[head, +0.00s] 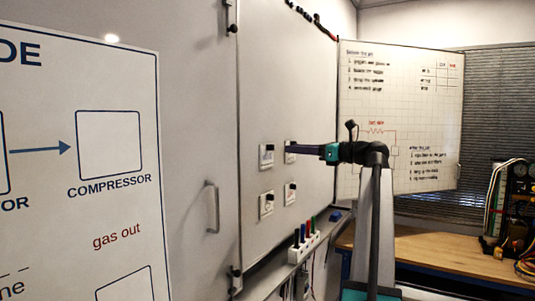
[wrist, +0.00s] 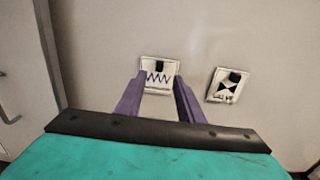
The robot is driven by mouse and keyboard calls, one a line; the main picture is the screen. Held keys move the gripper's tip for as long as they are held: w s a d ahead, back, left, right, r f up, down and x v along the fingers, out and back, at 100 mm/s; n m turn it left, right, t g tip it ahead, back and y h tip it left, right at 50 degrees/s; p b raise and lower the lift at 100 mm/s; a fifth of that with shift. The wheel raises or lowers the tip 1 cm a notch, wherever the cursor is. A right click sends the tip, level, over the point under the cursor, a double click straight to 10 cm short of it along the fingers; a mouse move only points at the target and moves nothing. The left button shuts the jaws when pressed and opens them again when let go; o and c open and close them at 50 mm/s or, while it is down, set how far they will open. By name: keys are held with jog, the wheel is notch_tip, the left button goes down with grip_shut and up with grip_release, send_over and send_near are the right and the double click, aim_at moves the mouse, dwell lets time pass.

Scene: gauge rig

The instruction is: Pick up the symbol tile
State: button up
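Several small white symbol tiles sit on the pale board. In the wrist view, a tile with a dark zigzag and a black block at its top (wrist: 160,76) lies between the fingertips of my gripper (wrist: 160,80). The purple fingers are apart, one toward each side of the tile, overlapping its edges in view; contact cannot be told. In the head view my gripper (head: 293,149) points left toward the tiles, partly covering the upper right one (head: 290,157). The zigzag tile appears to be the upper left one (head: 266,157). The task does not say which tile is meant.
A tile with a black valve-like symbol (wrist: 228,85) is right of the zigzag tile. Two lower tiles (head: 266,204) (head: 290,193) sit beneath. A door handle (head: 212,207) is left, a marker tray (head: 304,246) below, and a wooden bench (head: 440,252) at right.

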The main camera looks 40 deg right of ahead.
aim_at(273, 147)
jog(key=shift+x, duration=1.4)
jog(key=shift+p, duration=0.3)
jog(key=shift+p+x, duration=0.55)
jog(key=shift+x, duration=0.35)
jog(key=shift+p+x, duration=0.7)
jog(key=shift+x, duration=1)
grip_shut()
